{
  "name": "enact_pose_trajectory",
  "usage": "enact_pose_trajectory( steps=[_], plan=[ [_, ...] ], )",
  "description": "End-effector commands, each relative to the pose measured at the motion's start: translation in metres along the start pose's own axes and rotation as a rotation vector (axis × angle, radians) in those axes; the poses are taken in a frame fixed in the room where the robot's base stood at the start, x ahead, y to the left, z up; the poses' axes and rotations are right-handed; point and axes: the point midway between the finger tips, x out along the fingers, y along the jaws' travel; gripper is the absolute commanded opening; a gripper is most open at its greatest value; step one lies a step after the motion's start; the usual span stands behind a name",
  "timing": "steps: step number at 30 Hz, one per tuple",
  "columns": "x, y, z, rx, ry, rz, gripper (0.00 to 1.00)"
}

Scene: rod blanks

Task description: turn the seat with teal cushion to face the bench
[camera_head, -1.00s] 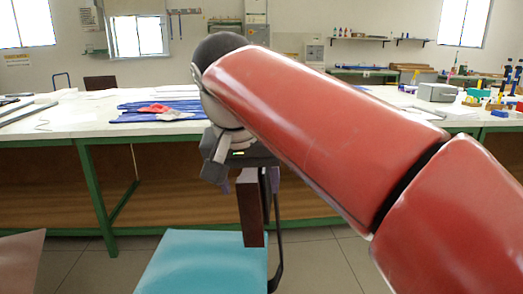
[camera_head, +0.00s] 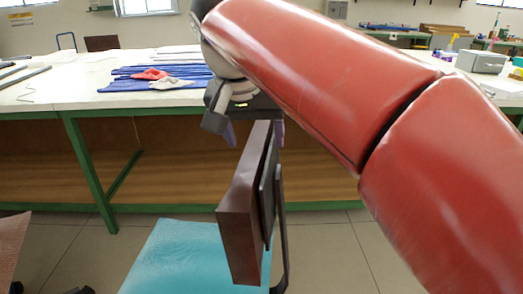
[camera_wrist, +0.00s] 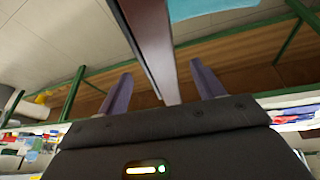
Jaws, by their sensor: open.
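The seat has a teal cushion (camera_head: 178,262) at the lower middle of the head view and a dark brown backrest (camera_head: 240,225) standing upright on its right side. My gripper (camera_head: 254,133) is at the top of the backrest, pointing down, with one finger on each side of it. In the wrist view my gripper (camera_wrist: 162,90) is open, and the backrest (camera_wrist: 150,40) runs between the fingers with gaps on both sides. The teal cushion (camera_wrist: 195,8) shows at that view's top edge. The bench (camera_head: 60,100), white-topped with green legs, stands behind the seat. The seat's lower part is out of view.
Blue strips (camera_head: 150,87) with red and light cloths lie on the bench. Another seat's brownish part (camera_head: 12,245) shows at the left edge. My red arm covers the right of the head view. Tiled floor (camera_head: 325,245) is free right of the seat.

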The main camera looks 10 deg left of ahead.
Motion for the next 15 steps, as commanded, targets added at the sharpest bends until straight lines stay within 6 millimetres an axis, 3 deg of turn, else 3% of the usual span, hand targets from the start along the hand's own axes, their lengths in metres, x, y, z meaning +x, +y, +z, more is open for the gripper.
enact_pose_trajectory(
  steps=[9, 15],
  plan=[
    [0.051, 0.000, 0.001, -0.001, -0.002, 0.001, 0.67],
    [0.064, 0.000, 0.001, -0.001, -0.001, 0.001, 0.67]
  ],
)
